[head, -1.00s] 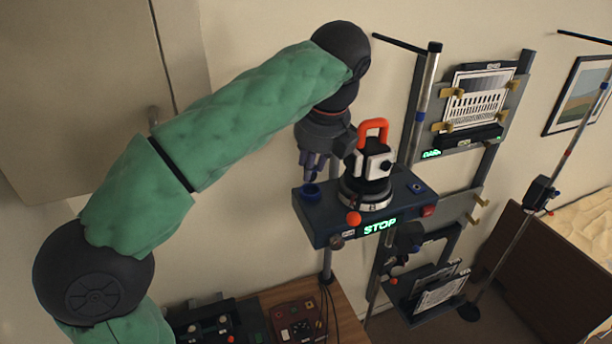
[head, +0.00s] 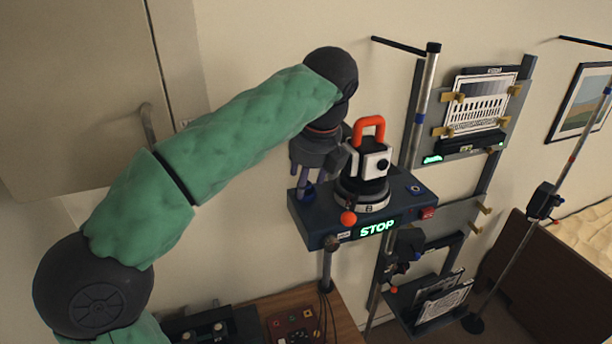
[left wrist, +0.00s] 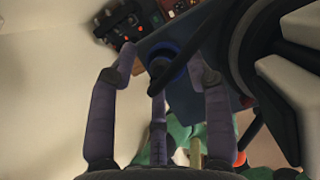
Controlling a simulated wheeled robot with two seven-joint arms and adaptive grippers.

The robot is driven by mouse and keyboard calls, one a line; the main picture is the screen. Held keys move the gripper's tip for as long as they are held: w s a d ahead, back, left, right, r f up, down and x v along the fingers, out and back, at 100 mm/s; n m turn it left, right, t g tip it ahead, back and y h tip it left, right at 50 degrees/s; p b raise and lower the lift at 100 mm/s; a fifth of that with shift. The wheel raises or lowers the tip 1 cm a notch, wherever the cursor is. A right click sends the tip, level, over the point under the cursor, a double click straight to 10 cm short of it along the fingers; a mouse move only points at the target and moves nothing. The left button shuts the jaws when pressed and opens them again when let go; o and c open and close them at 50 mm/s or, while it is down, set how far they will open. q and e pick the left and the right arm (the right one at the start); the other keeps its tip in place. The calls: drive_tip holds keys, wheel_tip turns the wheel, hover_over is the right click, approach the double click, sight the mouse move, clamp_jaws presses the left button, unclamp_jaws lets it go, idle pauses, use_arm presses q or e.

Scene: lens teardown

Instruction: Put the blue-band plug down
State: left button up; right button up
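My left gripper (head: 308,192) is over the left end of a dark bench-like platform (head: 318,235). Its fingers are spread apart in the left wrist view (left wrist: 160,82), with nothing visibly clamped between them. A round blue part (left wrist: 167,60) with a dark middle lies just beyond the fingertips on the platform. I take it for the blue-band plug or its seat; I cannot tell which. In the head view the fingers hide most of that spot. My right gripper is not in view.
A black-and-white device (head: 370,165) with an orange handle stands on a round base close right of my left gripper. A rack with panels (head: 478,105) stands to the right.

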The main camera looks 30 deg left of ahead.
use_arm(q)
drive_tip(key=shift+d+r, duration=0.1)
drive_tip(key=shift+d, duration=0.1)
drive_tip(key=shift+s+r, duration=0.25)
drive_tip(key=shift+r, duration=0.35)
drive_tip(key=p+v, duration=0.2)
drive_tip(key=v, duration=0.8)
drive_tip(key=shift+r, duration=0.4)
drive_tip(key=shift+s+d, duration=0.1)
